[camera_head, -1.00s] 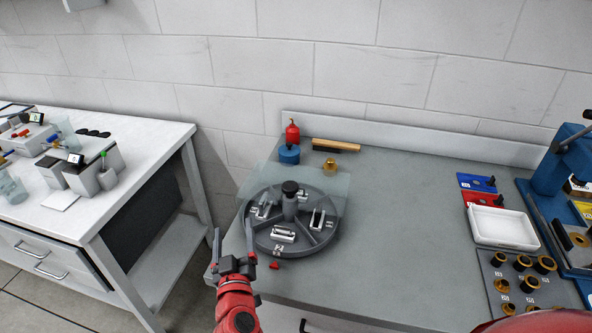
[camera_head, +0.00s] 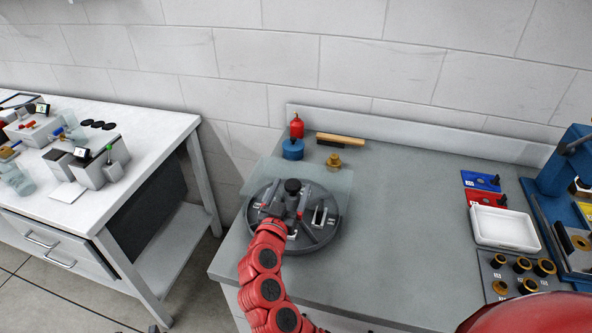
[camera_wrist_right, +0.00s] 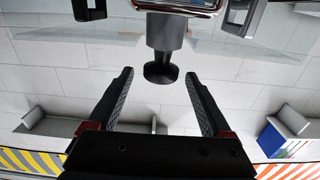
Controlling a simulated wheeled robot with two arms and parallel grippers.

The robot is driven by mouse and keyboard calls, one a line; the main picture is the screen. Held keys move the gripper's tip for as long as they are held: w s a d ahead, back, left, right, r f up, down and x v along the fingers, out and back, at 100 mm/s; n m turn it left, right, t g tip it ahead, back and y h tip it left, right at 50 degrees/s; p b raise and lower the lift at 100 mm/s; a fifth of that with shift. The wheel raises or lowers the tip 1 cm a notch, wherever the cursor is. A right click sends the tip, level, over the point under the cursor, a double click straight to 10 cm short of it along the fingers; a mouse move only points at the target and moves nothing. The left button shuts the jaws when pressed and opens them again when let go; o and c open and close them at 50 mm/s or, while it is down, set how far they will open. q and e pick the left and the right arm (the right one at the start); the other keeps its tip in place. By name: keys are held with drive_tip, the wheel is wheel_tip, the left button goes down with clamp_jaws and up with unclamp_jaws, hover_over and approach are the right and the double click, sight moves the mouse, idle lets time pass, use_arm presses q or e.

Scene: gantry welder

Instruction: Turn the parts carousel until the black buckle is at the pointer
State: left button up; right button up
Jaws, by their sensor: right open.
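The parts carousel (camera_head: 328,234) is a round dark grey tray with compartments, silvery parts and a central post topped by a black knob (camera_head: 292,186). My right gripper (camera_head: 291,210) is over the front of the carousel, close to the post. In the right wrist view its open fingers (camera_wrist_right: 158,77) are on either side of the knob (camera_wrist_right: 161,72), with visible gaps. A shiny metal part (camera_wrist_right: 180,5) and dark frame-shaped parts (camera_wrist_right: 243,16) show at the top edge there. I cannot tell which part is the black buckle. The pointer is hidden behind my right arm.
Behind stand a red bottle (camera_head: 296,129), a blue container (camera_head: 292,150), a brass piece (camera_head: 334,161) and a wooden-handled brush (camera_head: 340,139). A white tray (camera_head: 503,228) is at right. The bench middle is clear.

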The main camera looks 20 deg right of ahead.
drive_tip(key=p+x, duration=0.1)
drive_tip(key=x, duration=0.4)
drive_tip(key=shift+w+d, duration=0.1)
drive_tip(key=shift+w, duration=0.05)
clamp_jaws()
idle(0.4)
